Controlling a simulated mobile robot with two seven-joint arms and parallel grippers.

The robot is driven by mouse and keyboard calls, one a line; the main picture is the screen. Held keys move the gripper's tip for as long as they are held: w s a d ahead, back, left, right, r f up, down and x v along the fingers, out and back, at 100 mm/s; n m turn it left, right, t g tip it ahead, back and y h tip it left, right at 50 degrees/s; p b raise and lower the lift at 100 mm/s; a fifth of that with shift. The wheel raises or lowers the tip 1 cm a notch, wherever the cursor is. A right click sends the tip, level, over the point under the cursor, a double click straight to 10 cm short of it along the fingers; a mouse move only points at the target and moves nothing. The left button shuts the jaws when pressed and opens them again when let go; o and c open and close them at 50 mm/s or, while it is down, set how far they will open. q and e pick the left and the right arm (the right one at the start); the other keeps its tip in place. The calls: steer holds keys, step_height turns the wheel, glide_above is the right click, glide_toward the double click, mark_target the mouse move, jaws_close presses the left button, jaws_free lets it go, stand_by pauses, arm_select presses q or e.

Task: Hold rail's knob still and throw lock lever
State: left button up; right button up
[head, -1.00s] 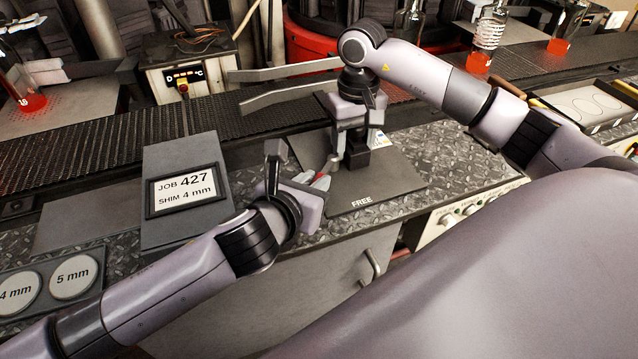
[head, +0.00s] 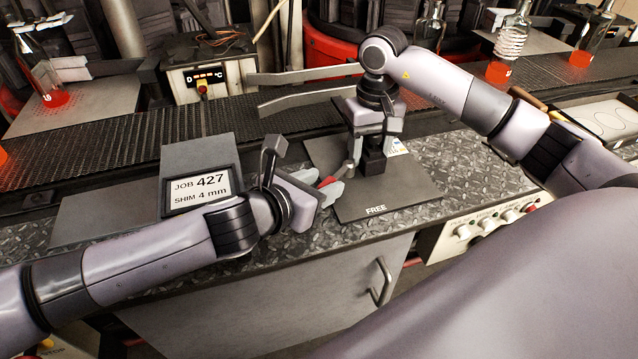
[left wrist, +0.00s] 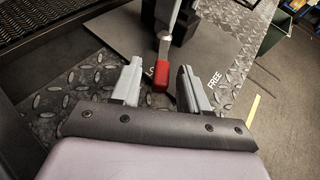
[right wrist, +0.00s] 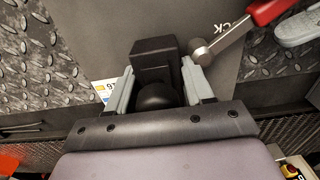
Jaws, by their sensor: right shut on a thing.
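The black knob (right wrist: 157,96) of the rail lies between the fingers of my right gripper (right wrist: 160,88), which is shut on it. In the head view my right gripper (head: 372,140) comes down from above onto the dark fixture. The lock lever's red grip (left wrist: 160,77) points off the plate's left side, beside the partly covered LOCK lettering. Its metal pivot end (right wrist: 199,49) is close to a right fingertip. My left gripper (left wrist: 155,86) is open, its fingers apart on either side of the red grip, with gaps visible. In the head view my left gripper (head: 325,185) is beside the plate.
The dark plate (head: 405,195) marked FREE lies on the diamond-tread bench. A job sign (head: 198,190) reads JOB 427, SHIM 4 mm. A mesh conveyor (head: 120,143) runs behind, with bottles of red liquid (head: 507,50) at right.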

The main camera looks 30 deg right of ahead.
arm_select(q)
steer(key=shift+r, duration=0.1)
step_height(320, 180, up, 10)
stand_by(0.7)
steer(key=shift+o, duration=0.9)
steer(key=shift+s+a+f+n+t+y, duration=0.7)
steer(key=shift+s+a+f+n+y, duration=0.25)
steer(key=shift+s+a+n+y, duration=1.7)
steer(key=shift+m+y, duration=0.35)
steer(key=x, duration=1.1)
steer(key=shift+s+d+f, duration=0.1)
steer(key=shift+s+d, duration=0.05)
steer(key=shift+d, duration=0.15)
